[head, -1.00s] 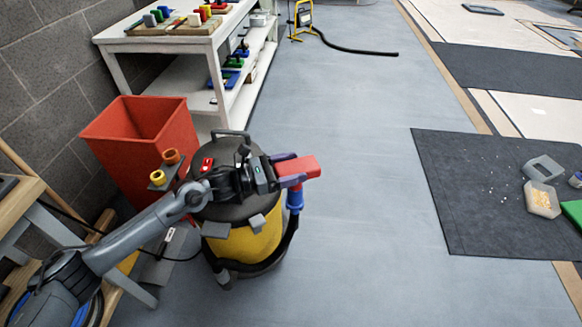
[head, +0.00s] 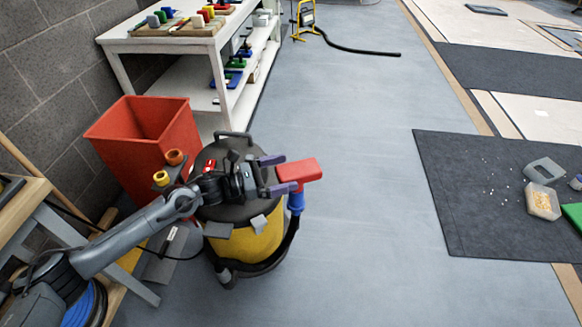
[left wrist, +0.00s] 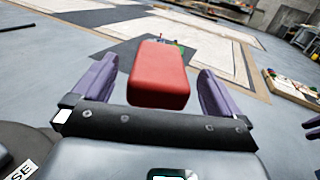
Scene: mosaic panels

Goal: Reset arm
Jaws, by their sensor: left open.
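My left gripper (head: 277,175) is open, its two purple fingers spread apart. A red block-shaped handle (head: 299,170) is just beyond the fingertips, on top of a blue piece (head: 296,203) joined to a black hose. In the left wrist view the red handle (left wrist: 158,75) appears between the fingers, with a gap on each side. The vacuum (head: 257,242) has a yellow drum and black lid and stands on the floor below my left arm. My arm hides part of its lid.
A red bin (head: 148,140) stands behind the vacuum. A white workbench (head: 172,40) with coloured tools is against the wall. A wooden table (head: 22,205) is at left. A dark mat (head: 475,180) with a container and debris lies at right. The floor between is clear.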

